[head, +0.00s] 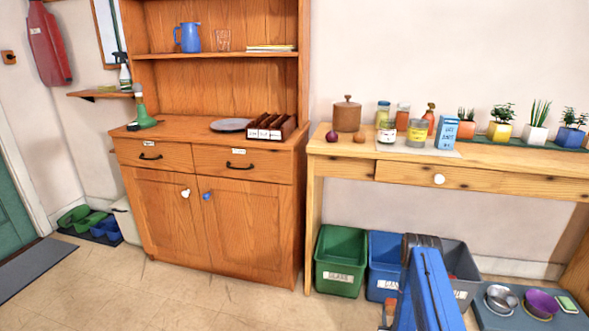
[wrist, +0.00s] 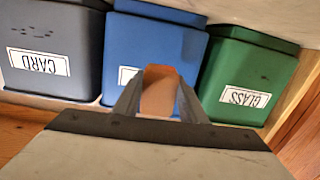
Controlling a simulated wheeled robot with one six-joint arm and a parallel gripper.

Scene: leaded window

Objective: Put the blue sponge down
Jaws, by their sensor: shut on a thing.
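In the wrist view, my gripper (wrist: 160,100) is shut on an orange-brown block (wrist: 160,92), held between its two grey fingers. No blue sponge shows in either view; the held thing looks orange-brown, not blue. Beyond the fingers, in the wrist view, is a blue bin (wrist: 153,52) with a white label, partly covered by the held block.
A green glass bin (head: 341,262), the blue bin (head: 383,265) and a grey card bin (head: 460,268) stand under the wooden table (head: 345,155). A mat (head: 490,320) at lower right holds bowls, including a purple one (head: 540,303).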

